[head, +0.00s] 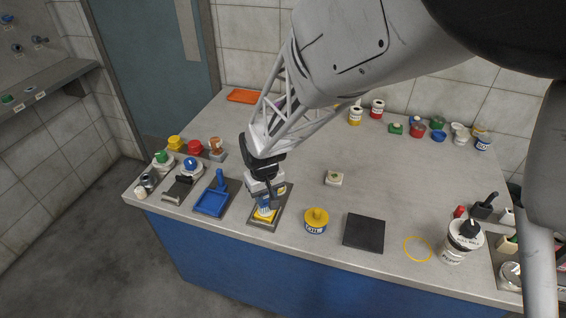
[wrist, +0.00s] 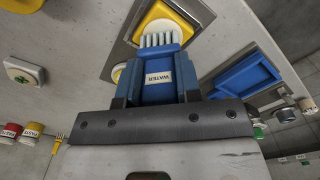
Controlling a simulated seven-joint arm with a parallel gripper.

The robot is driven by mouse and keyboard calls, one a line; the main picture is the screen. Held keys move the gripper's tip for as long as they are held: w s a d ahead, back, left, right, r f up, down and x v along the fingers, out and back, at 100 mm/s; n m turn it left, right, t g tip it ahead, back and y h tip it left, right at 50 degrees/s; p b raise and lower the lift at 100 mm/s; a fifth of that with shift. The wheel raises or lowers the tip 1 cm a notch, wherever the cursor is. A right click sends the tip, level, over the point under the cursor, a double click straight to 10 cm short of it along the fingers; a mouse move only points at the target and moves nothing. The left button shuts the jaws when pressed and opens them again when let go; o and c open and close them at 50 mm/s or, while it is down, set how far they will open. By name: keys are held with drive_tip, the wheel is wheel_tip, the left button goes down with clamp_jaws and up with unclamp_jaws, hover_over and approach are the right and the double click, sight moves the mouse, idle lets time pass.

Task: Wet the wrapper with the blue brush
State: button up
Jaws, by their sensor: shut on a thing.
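My gripper (head: 265,195) is shut on the blue brush (wrist: 158,75), whose body carries a WATER label. Its pale bristles (wrist: 160,41) point at a yellow square (wrist: 158,18), which looks like the wrapper, on a grey plate (wrist: 122,48). In the head view the brush (head: 264,208) is low over the yellow square (head: 265,218) on the grey plate (head: 254,222) near the counter's front edge. I cannot tell whether the bristles touch it. The gripper and brush hide part of the square.
A blue tray (head: 211,202) stands just left of the plate. A yellow-lidded tub (head: 316,221) and a dark square pad (head: 364,232) are to its right. A white button box (head: 334,178) lies behind. Several jars line the back right. The middle of the counter is mostly clear.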

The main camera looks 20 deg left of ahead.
drive_tip(key=shift+s+a, duration=0.1)
drive_tip(key=shift+s, duration=0.75)
drive_tip(key=shift+w+f, duration=0.1)
drive_tip(key=shift+w, duration=1.55)
drive_tip(key=shift+w+r, duration=0.1)
drive_tip(key=shift+r, duration=0.15)
wheel_tip(320, 180, up, 8)
drive_tip(key=shift+f, duration=0.25)
drive_tip(key=shift+d+f, duration=0.1)
drive_tip(key=shift+d, duration=0.1)
